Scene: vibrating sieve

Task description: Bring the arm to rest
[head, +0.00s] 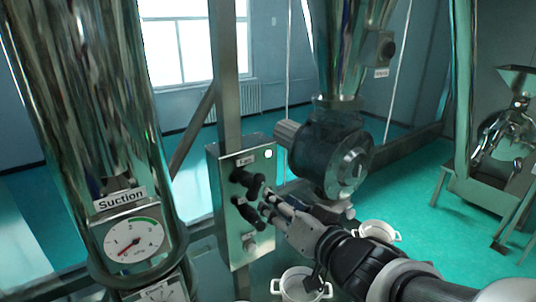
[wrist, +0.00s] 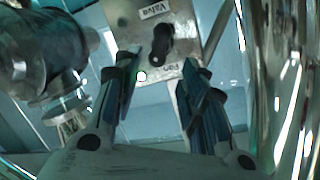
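My gripper (head: 272,204) is in front of the metal control panel (head: 228,165) in the head view, close to its black knobs. In the wrist view my gripper (wrist: 160,72) has its fingers spread apart, with nothing held between them. A black knob (wrist: 162,42) on the panel, by a label reading "Valve", shows beyond the fingertips. In the head view an upper knob (head: 244,180) and a lower knob (head: 248,215) are partly covered by the fingers. I cannot tell whether a finger touches either. A small white light (head: 268,154) shows on the panel.
A large steel cylinder (head: 75,100) with a "Suction" gauge (head: 135,240) stands left. A dark rotary valve housing (head: 330,150) is behind my arm. White pots (head: 301,285) (head: 377,231) stand below and beside my arm. Green floor (head: 430,225) is open at right.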

